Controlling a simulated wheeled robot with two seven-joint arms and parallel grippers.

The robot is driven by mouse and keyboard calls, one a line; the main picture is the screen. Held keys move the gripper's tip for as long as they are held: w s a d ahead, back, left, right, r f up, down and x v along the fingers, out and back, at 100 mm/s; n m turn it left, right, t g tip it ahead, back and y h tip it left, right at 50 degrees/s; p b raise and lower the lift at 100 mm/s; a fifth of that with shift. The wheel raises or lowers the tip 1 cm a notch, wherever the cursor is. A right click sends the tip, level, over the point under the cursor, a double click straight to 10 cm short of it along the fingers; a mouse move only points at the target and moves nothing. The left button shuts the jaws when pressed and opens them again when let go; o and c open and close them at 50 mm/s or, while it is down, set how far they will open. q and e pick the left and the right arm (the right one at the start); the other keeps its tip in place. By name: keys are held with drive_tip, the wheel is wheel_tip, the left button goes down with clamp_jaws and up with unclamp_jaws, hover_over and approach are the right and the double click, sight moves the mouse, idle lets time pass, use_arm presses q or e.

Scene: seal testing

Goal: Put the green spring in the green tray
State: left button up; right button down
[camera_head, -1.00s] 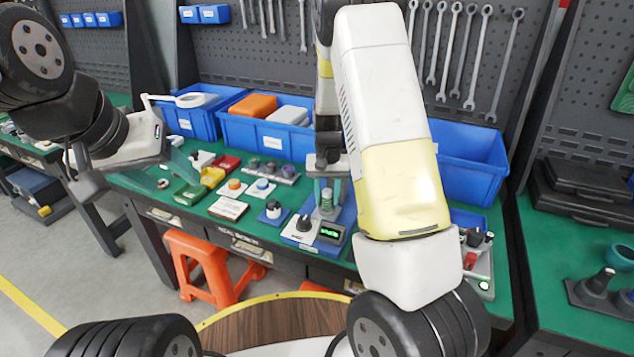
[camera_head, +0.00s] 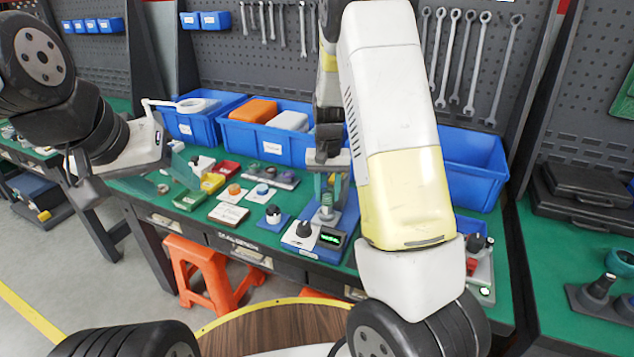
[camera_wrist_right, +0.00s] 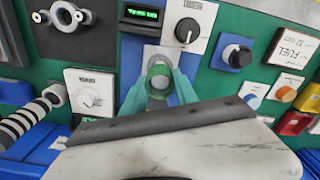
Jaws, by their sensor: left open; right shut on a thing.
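The green spring (camera_head: 326,200) stands upright on the seal tester (camera_head: 341,221), a blue base with a knob and a lit green display. My right gripper (camera_head: 329,190) points down and is shut on the spring. In the right wrist view the spring (camera_wrist_right: 158,82) shows as a green ring between the teal fingers. I cannot tell whether it still touches the tester. The green tray (camera_head: 188,199) lies to the left on the bench, beside a yellow tray (camera_head: 212,182) and a red tray (camera_head: 229,167). My left gripper (camera_head: 162,177) is open and empty above the bench's left end.
Between tester and green tray lie a label plate (camera_head: 229,215), a black knob on a blue base (camera_head: 273,216) and button boxes (camera_head: 233,191). Blue bins (camera_head: 270,150) line the back. A grey parts holder (camera_head: 480,268) is at the right, partly behind my right arm.

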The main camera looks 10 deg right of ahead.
drive_tip(key=shift+r, duration=2.45)
